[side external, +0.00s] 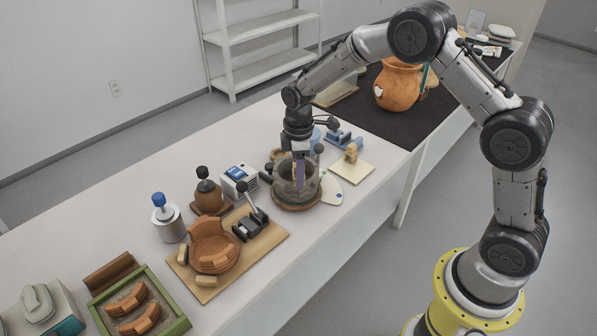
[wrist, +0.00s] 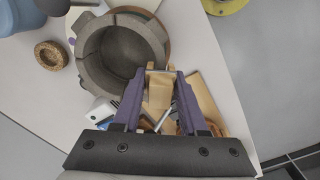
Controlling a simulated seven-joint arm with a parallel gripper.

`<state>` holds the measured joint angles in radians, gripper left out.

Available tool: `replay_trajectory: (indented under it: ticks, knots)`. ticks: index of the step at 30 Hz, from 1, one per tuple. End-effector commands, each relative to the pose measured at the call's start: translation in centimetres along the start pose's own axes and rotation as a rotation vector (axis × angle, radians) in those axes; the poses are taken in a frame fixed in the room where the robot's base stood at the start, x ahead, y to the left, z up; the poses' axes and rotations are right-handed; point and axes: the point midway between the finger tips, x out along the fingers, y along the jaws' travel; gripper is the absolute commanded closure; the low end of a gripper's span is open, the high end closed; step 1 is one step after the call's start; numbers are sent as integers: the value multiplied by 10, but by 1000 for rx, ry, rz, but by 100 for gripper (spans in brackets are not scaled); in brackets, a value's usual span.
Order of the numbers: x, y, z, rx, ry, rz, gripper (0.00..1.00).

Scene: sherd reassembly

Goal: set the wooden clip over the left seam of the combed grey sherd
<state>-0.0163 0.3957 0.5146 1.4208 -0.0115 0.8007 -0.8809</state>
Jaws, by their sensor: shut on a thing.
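My gripper (side external: 298,174) is shut on a wooden clip (wrist: 160,90), seen between the purple fingers in the wrist view. The grey vessel (side external: 283,186) stands on a brown round base (side external: 297,206). In the wrist view the open vessel (wrist: 88,55) shows a wall of several grey pieces with dark seams, one near the top of the rim. The clip is at the vessel's lower right rim; I cannot tell if it touches or straddles the wall. I cannot tell which piece is the combed sherd. In the side view the fingers overlap the vessel and hide the clip.
A pale board with a wooden piece (side external: 352,170) and a white palette (side external: 329,190) lie right of the vessel. A cork ring (wrist: 50,56) is left of it in the wrist view. A wooden board with brown pottery (side external: 214,250) and a black-handled tool (side external: 250,225) are nearer left.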

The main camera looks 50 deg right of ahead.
Motion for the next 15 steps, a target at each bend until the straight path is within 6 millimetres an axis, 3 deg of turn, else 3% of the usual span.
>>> replay_trajectory:
  ticks: [15]
  knots:
    - [6,0,0,0,0,0,80]
